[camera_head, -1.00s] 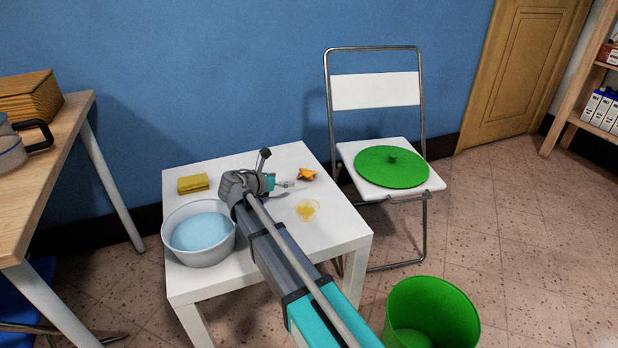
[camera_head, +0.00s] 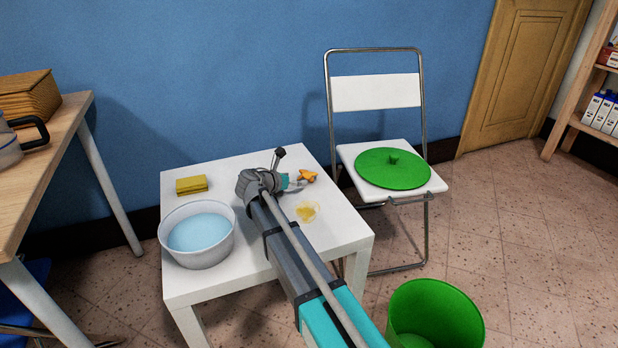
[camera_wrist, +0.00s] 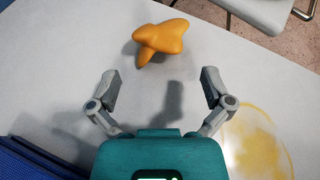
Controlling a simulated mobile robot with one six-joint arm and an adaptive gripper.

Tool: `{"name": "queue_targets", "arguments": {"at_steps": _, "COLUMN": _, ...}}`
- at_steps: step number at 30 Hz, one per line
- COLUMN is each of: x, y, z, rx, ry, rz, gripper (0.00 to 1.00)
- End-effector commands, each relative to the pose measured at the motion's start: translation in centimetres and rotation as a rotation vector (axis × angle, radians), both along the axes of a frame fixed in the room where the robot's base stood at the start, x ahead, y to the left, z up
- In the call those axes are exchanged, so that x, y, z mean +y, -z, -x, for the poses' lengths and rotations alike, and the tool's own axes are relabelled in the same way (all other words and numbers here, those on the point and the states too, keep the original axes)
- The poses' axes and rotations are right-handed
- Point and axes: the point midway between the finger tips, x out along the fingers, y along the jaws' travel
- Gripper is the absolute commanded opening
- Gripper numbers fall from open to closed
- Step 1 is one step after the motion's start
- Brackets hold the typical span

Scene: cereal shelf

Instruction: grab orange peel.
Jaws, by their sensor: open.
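The orange peel (camera_head: 307,176) lies on the white table (camera_head: 250,278) near its back right edge. In the wrist view the orange peel (camera_wrist: 163,40) is a star-like orange piece just beyond the fingertips, roughly centred between them. My gripper (camera_wrist: 158,86) is open and empty, with a finger on either side and a shadow on the table between them. In the head view my gripper (camera_head: 294,186) is just left of the peel, partly hidden by my own wrist. I see no contact with the peel.
A yellow stain (camera_head: 307,211) is on the table in front of the peel. A yellow sponge (camera_head: 191,185) and a basin of water (camera_head: 198,259) are at the left. A chair with a green lid (camera_head: 392,168) stands right, and a green bin (camera_head: 434,315) at the front.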

Motion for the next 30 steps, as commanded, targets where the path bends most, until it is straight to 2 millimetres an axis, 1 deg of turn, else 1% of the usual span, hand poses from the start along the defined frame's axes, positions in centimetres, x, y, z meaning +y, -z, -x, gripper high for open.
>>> {"name": "queue_targets", "arguments": {"at_steps": 1, "x": -0.3, "y": 0.5, "z": -0.5, "rx": 0.000, "ry": 0.002, "rz": 0.000, "gripper": 1.00}}
{"name": "queue_targets", "arguments": {"at_steps": 6, "x": -1.5, "y": 1.3, "z": -1.9, "rx": 0.001, "ry": 0.002, "rz": 0.000, "gripper": 1.00}}
{"name": "queue_targets", "arguments": {"at_steps": 12, "x": -2.6, "y": 1.8, "z": -2.9, "rx": 0.000, "ry": 0.002, "rz": -0.001, "gripper": 1.00}}
{"name": "queue_targets", "arguments": {"at_steps": 30, "x": -2.7, "y": 1.8, "z": -3.0, "rx": 0.000, "ry": 0.001, "rz": 0.000, "gripper": 1.00}}
